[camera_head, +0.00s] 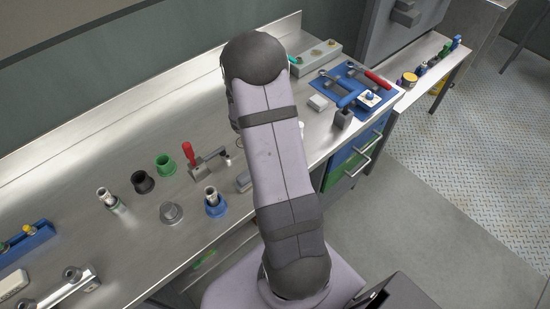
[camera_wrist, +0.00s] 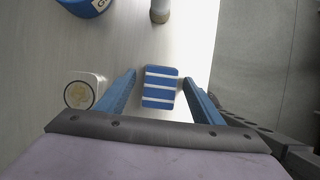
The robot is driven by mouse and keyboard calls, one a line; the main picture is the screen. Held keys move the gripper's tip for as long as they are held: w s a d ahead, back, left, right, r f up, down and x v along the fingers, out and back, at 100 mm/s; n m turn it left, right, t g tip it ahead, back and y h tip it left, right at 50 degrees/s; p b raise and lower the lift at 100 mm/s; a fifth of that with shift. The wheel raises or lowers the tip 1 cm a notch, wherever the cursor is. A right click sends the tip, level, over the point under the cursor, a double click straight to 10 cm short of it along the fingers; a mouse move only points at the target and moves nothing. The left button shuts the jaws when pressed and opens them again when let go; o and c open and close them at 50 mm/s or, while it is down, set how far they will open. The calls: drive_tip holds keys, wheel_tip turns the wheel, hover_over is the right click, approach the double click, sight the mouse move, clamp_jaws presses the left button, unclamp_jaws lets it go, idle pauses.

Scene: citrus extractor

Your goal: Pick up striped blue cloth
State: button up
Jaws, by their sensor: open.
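The striped blue cloth (camera_wrist: 160,88), a small blue rectangle with white stripes, lies on the metal worktop near its edge in the wrist view. My gripper (camera_wrist: 159,76) is open, with one blue finger to the left of the cloth and one to the right. The cloth shows in the gap between the fingers; I cannot tell how far above it the fingertips are. In the head view my arm hides the gripper, and I cannot make out the cloth.
In the wrist view a white container with a round yellowish top (camera_wrist: 79,95) stands close left of the left finger. A blue round item (camera_wrist: 84,6) and a pale cylinder (camera_wrist: 160,10) are farther off. The worktop ends at the right, above grey floor (camera_wrist: 265,60).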

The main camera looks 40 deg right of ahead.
drive_tip(key=shift+c, duration=0.2)
drive_tip(key=c, duration=1.1)
drive_tip(key=shift+r, duration=0.15)
wheel_tip(320, 180, up, 10)
drive_tip(key=shift+f+p, duration=0.1)
drive_tip(key=shift+p, duration=0.35)
drive_tip(key=shift+o, duration=1)
drive_tip(key=shift+c, duration=0.4)
